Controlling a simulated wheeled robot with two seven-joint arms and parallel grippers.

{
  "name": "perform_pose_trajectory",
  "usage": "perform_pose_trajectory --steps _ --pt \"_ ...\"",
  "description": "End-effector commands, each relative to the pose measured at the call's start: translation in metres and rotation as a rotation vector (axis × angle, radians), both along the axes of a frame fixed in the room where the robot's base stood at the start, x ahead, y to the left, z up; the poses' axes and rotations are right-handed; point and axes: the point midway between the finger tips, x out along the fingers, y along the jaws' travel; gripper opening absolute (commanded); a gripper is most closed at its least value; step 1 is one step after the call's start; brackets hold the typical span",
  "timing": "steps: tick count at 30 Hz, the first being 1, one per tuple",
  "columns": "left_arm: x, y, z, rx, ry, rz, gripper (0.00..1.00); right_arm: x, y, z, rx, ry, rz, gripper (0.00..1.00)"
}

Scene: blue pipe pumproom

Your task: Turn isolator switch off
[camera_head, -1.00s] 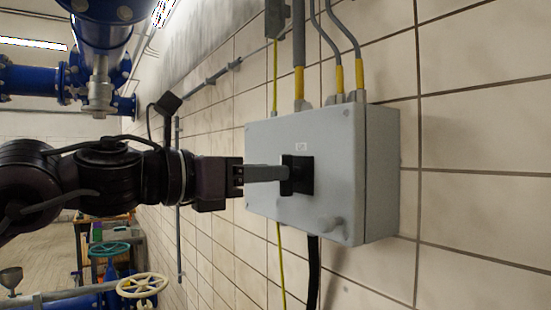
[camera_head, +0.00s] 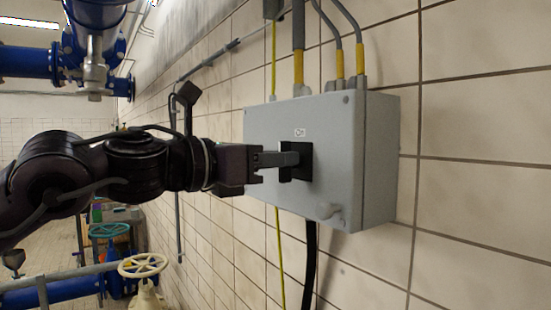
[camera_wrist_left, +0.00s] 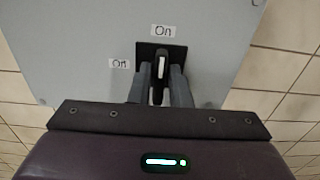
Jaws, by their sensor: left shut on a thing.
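The isolator switch box (camera_head: 345,130) is a grey enclosure on the tiled wall. Its black rotary handle (camera_wrist_left: 161,65) stands on a black square plate, which shows in the head view (camera_head: 303,170). In the left wrist view the handle, with a white mark, points up to the label "On" (camera_wrist_left: 162,31); a second, smaller label (camera_wrist_left: 119,64), apparently "Off", sits left of the plate. My left gripper (camera_head: 288,158) reaches in from the left, its grey fingers on both sides of the handle and shut on it. The fingers partly hide the handle in the head view. My right gripper is not in view.
Grey conduits (camera_head: 298,45) enter the box from above, and a black cable (camera_head: 311,250) leaves below. A cream handwheel (camera_head: 142,265) and blue pipes (camera_head: 28,63) are at left. The tiled wall (camera_head: 480,150) right of the box is clear.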

Motion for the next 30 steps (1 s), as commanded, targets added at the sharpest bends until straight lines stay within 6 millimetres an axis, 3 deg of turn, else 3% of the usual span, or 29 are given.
perform_pose_trajectory --steps 11,30 --pt "0.001 0.000 -0.002 -0.092 0.128 -0.001 0.00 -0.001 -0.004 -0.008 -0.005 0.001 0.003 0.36" --pt "0.004 0.002 -0.003 -0.442 0.610 -0.001 0.00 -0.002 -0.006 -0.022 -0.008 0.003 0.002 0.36"
